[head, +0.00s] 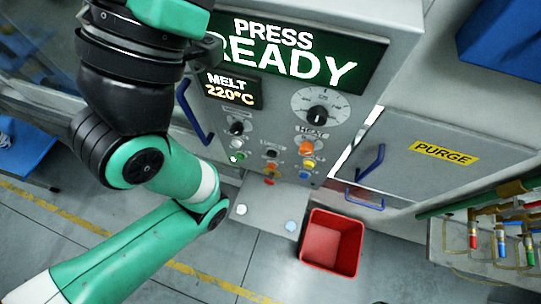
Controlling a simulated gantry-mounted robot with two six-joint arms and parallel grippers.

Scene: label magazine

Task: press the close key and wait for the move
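The press panel (290,125) fills the upper middle of the head view. Its green display (295,52) reads PRESS READY, and a smaller display (231,90) reads MELT 220°C. Below are a green button (236,157), a yellow one (308,164), a blue one (305,174), a red one (269,182) and an orange knob (306,147). The small labels are unreadable, so I cannot tell which is the close key. A green and black arm of mine crosses the left side. Neither gripper shows, and nothing touches the visible buttons.
A grey shelf (262,207) juts out below the panel. A red bin (331,245) stands on the floor beside it. A blue handle (194,112) is left of the panel. A grey PURGE cabinet (400,178) and a rack (490,235) with coloured hanging pieces are at right.

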